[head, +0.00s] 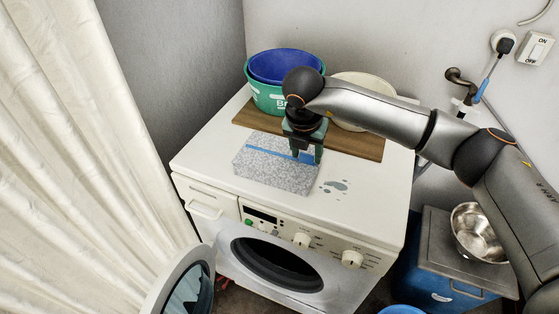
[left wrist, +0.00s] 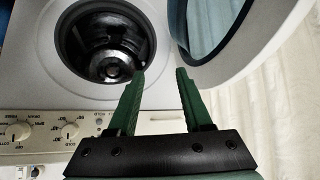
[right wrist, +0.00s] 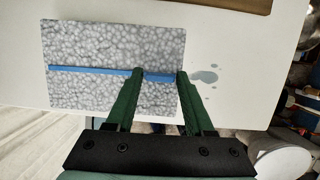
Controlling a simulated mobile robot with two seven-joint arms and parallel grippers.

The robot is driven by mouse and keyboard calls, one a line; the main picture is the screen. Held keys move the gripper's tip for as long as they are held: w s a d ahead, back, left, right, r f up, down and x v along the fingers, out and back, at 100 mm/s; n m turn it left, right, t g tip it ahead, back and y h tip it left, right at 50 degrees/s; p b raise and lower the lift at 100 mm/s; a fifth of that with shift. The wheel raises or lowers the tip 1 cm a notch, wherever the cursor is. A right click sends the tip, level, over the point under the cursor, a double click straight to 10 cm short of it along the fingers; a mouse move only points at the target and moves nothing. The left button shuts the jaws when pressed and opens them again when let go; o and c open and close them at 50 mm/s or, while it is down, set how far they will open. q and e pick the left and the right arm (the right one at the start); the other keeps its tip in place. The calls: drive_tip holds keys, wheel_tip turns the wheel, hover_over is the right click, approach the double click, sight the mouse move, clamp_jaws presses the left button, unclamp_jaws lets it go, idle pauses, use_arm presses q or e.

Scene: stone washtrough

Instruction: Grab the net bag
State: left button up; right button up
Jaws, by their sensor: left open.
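The net bag (head: 270,172) is a flat grey-white mesh rectangle with a blue strip across it, lying on top of the washing machine. It also shows in the right wrist view (right wrist: 95,98). My right gripper (head: 307,157) points down at the bag's right part. In the right wrist view its fingers (right wrist: 160,72) are apart, with the bag's right edge and blue strip between and beyond them. I cannot tell whether they touch it. My left gripper (left wrist: 161,71) is open and empty, facing the machine's drum opening; it is out of the head view.
The washing machine (head: 205,166) has its round door (head: 185,285) open and an empty-looking drum (left wrist: 105,45). A wooden board (head: 365,147) behind the bag carries a green tub (head: 262,98) with a blue basin (head: 285,65) and a pale basin. A small puddle (head: 335,187) lies right of the bag.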

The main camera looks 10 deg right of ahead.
clamp_jaws()
drive_tip(key=shift+r, duration=0.1)
idle(0.6)
